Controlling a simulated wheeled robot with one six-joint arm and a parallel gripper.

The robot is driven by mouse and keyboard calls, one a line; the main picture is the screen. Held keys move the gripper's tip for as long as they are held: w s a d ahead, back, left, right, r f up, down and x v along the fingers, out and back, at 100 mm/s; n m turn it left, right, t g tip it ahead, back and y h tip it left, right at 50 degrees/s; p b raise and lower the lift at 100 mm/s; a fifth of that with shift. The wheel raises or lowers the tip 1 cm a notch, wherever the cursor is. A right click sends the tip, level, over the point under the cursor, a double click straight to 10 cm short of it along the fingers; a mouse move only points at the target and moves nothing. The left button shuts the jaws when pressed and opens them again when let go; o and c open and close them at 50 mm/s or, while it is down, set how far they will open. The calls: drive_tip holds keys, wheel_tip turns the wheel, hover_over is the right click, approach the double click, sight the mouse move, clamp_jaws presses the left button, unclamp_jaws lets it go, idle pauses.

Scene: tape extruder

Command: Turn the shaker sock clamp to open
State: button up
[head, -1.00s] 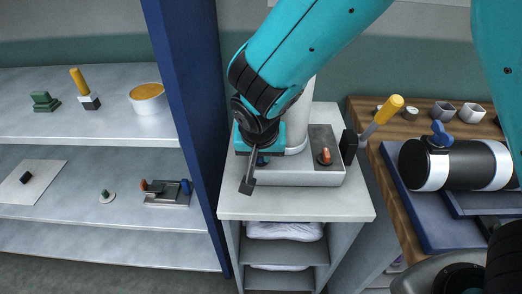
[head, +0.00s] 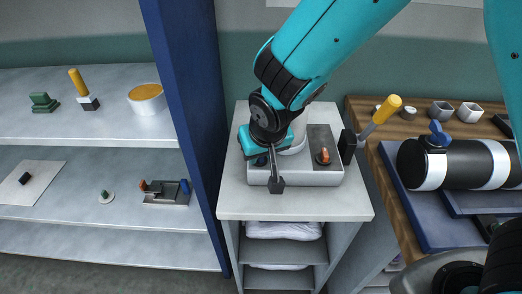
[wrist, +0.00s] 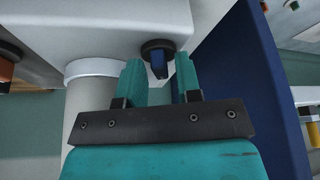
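A dark round knob with a blue lever, which looks like the shaker sock clamp (wrist: 158,58), sits on the white machine's face in the wrist view. In the head view my arm mostly hides it. My gripper (wrist: 158,72) is open. Its two teal fingers stand one on each side of the blue lever, with visible gaps; I cannot tell whether either touches it. In the head view my gripper (head: 262,148) is over the left part of the machine base. The white machine (head: 312,178) stands on a light cabinet.
An orange knob (head: 323,156) sits on the machine's dark panel. A yellow-handled lever (head: 380,112) rises at its right. A blue upright panel (head: 185,110) stands close on the left, beside shelves. A black cylinder with white bands (head: 465,163) lies on the right bench.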

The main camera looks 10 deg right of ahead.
drive_tip(key=shift+o, duration=0.2)
drive_tip(key=shift+r, duration=0.1)
drive_tip(key=p+v, duration=0.1)
drive_tip(key=v, duration=1.6)
drive_tip(key=shift+r, duration=0.1)
